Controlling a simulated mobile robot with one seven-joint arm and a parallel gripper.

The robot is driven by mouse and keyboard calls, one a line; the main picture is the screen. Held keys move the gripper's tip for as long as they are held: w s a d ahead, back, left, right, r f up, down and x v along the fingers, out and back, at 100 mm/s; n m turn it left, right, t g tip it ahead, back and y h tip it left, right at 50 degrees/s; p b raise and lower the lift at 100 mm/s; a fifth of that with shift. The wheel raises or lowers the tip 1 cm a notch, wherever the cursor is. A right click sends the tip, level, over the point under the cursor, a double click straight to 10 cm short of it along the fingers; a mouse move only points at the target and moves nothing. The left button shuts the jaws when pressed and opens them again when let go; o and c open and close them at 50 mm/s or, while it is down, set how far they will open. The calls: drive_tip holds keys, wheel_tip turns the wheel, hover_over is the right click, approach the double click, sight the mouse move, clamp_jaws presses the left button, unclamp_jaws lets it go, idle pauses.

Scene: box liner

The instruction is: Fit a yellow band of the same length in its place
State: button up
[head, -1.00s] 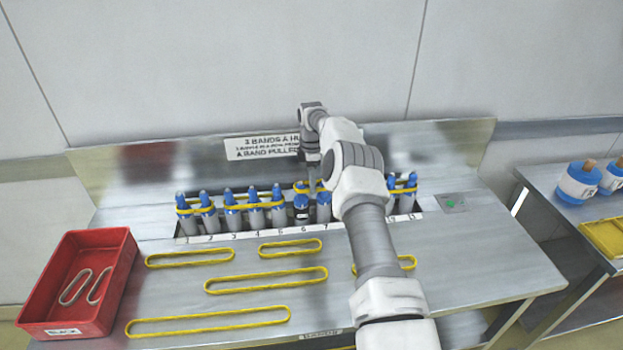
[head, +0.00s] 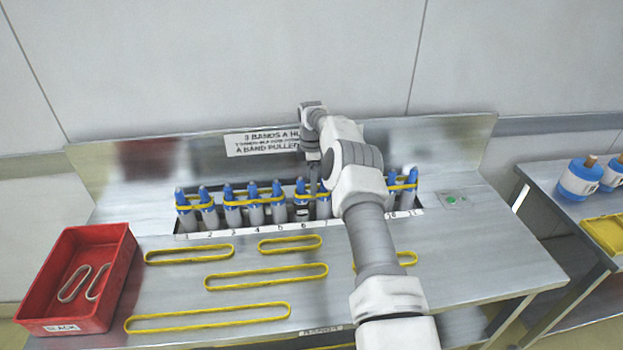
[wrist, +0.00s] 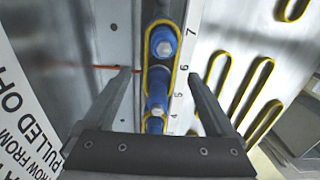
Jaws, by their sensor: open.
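A row of upright grey pegs with blue tips (head: 254,205) stands in a numbered slot at the back of the bench. Yellow bands loop around groups of them, such as the left pair (head: 196,207) and the right pair (head: 403,186). My gripper (wrist: 160,74) is open over the row near number 6, with a finger on either side. A yellow band (wrist: 147,80) runs around the blue-tipped pegs (wrist: 163,44) between the fingers. Loose yellow bands of differing lengths lie in front: short (head: 290,236), medium (head: 190,260), longer (head: 267,282) and longest (head: 208,329). My arm partly covers another.
A red bin (head: 117,275) at the left holds two pale bands (head: 74,284). A sign (head: 262,143) is on the back panel. A panel with a green light (head: 452,200) is right of the row. A side table (head: 560,222) holds blue-and-white containers and a yellow tray.

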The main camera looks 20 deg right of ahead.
wheel_tip(320, 180, up, 17)
drive_tip(key=p, duration=0.3)
drive_tip(key=shift+r, duration=0.2)
